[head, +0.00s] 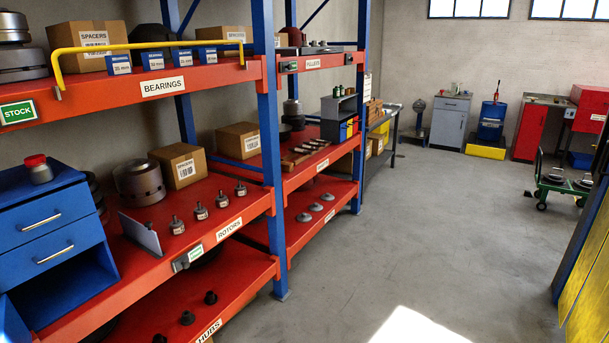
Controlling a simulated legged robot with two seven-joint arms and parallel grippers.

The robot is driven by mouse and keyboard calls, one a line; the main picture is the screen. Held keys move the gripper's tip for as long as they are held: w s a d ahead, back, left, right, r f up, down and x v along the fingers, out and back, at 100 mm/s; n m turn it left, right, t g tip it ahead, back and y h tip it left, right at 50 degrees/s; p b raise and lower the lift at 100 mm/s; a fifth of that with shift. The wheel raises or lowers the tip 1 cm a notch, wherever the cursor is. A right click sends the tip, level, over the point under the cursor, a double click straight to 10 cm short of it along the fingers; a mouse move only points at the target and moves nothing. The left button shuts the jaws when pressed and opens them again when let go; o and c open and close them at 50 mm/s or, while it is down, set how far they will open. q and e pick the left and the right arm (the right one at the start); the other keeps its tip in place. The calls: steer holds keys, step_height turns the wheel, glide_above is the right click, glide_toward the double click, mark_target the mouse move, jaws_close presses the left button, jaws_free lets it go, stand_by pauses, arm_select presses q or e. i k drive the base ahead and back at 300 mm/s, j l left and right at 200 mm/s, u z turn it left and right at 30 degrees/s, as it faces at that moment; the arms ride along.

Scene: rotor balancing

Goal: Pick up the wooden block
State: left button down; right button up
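I cannot single out the wooden block for certain. A small brown, wooden-looking piece (294,158) lies on the middle red shelf of the farther rack bay, beside several small metal parts. Other brown, wooden-looking items (374,108) stand on the workbench beyond the rack. Both are small and far off, so their exact shapes are unclear. Neither of my grippers is in view.
The red shelf rack (222,205) with blue posts fills the left side, holding cardboard boxes (179,166), rotors and blue drawers (45,220). The grey floor (400,230) is open ahead. A green cart (556,190) stands at right, near a blue and yellow edge.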

mark_target(285, 166)
steer(key=i+l+z, duration=0.15)
steer(key=i, duration=0.45)
steer(key=i+l+z, duration=0.1)
steer(key=i+l, duration=0.15)
steer(key=i, duration=0.4)
steer(key=i+l+z, duration=0.15)
steer(key=i, duration=0.45)
steer(key=i+u, duration=0.25)
steer(key=i, duration=0.35)
steer(key=i+l+u, duration=0.1)
steer(key=i+u, duration=0.15)
steer(key=i, duration=0.35)
steer(key=i+l+u, duration=0.2)
steer(key=i, duration=0.4)
steer(key=i+u, duration=0.85)
steer(key=i+l, duration=0.05)
steer(key=i, duration=0.05)
